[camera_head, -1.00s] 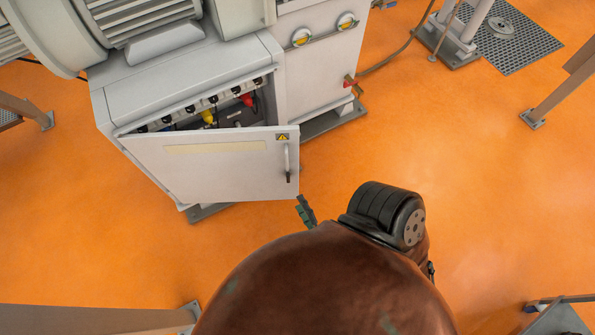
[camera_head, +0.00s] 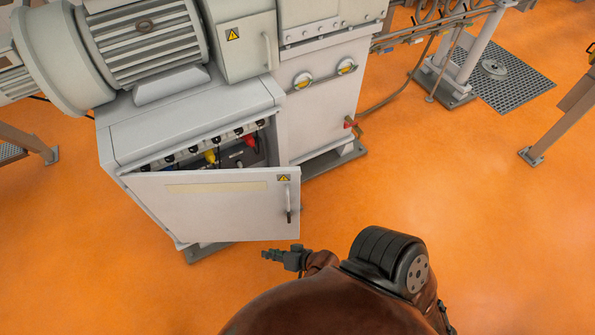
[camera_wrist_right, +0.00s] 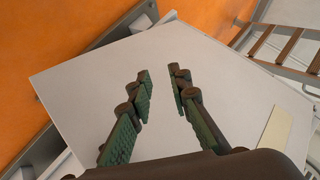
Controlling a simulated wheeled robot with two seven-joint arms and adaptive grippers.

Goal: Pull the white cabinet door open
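The white cabinet door (camera_head: 225,215) stands partly open, swung out from its left side, with a gap along its top edge. Its upright handle (camera_head: 288,205) is near the right edge, below a yellow warning label (camera_head: 284,178). My right gripper (camera_head: 268,254) is just below the door's lower right part in the head view, pointing left. In the right wrist view its green-padded fingers (camera_wrist_right: 160,75) are apart with nothing between them, in front of the white door panel (camera_wrist_right: 225,75). The handle is not visible there. My left gripper is not in view.
The white cabinet (camera_head: 190,125) holds plugs and sockets behind the door, with a large grey motor (camera_head: 150,45) on top. A brown stand leg (camera_head: 565,120) is at the right. Orange floor (camera_head: 440,190) is clear right of the door.

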